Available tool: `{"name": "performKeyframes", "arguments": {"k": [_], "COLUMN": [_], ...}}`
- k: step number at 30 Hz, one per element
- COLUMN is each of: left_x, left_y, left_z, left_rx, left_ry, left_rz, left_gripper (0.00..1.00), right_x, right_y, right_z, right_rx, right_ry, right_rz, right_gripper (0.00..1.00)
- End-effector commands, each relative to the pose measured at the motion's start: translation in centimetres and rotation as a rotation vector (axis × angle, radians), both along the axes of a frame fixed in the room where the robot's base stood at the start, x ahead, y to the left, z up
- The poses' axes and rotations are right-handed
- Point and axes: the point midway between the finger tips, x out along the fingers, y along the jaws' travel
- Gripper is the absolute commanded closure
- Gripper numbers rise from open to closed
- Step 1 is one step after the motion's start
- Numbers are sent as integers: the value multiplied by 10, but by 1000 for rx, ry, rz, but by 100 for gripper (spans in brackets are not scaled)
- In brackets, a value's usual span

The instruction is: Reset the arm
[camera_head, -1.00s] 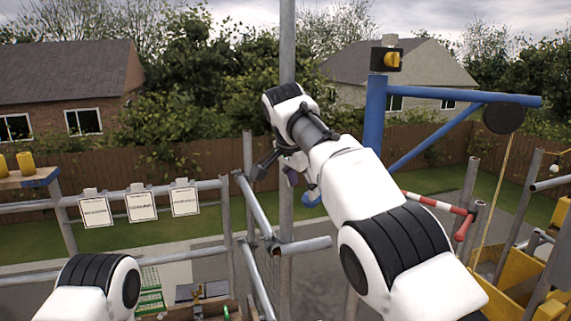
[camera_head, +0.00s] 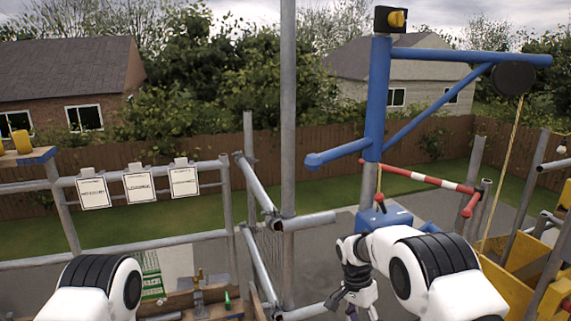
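My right arm reaches in from the lower right. Its gripper (camera_head: 354,309) hangs low with fingers pointing down, at the bottom edge of the view. The fingers look spread, with nothing seen between them; the tips are close to the frame edge. Only a white and black joint of my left arm (camera_head: 100,288) shows at the lower left; my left gripper is outside the view.
A blue hoist post (camera_head: 378,110) with a jib and pulley wheel (camera_head: 513,77) stands right of centre. A red-and-white bar (camera_head: 430,179) crosses beside it. Scaffold poles (camera_head: 288,120) stand at centre. Yellow bins (camera_head: 525,255) are at right. Three paper sheets (camera_head: 139,186) hang on the left rail.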

Motion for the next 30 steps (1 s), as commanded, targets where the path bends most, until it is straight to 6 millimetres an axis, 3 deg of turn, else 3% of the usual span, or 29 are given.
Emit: {"name": "performKeyframes", "arguments": {"k": [1,3,5,9,13,15,17,20,25,30], "left_x": [0,0,0,0,0,0,0,0,0,0], "left_y": [0,0,0,0,0,0,0,0,0,0], "left_z": [-14,-23,-30,-47,-59,-62,-60,-58,-58,-58], "left_rx": [0,0,0,0,0,0,0,0,0,0], "left_ry": [0,0,0,0,0,0,0,0,0,0], "left_rz": [0,0,0,0,0,0,0,0,0,0], "left_gripper": [44,44,44,44,44,44,44,44,44,44], "right_x": [-26,-64,-101,-205,-315,-370,-403,-422,-385,-382], "right_y": [-11,-24,-34,-51,-57,-58,-57,-57,-59,-59], "right_z": [-46,-95,-134,-207,-241,-240,-227,-209,-209,-209], "right_rx": [16,50,82,171,265,310,335,339,279,277], "right_ry": [48,98,134,198,213,190,145,43,-150,-159], "right_rz": [9,36,62,143,252,337,427,590,810,859], "right_gripper": [42,42,42,42,42,42,42,42,42,42]}}
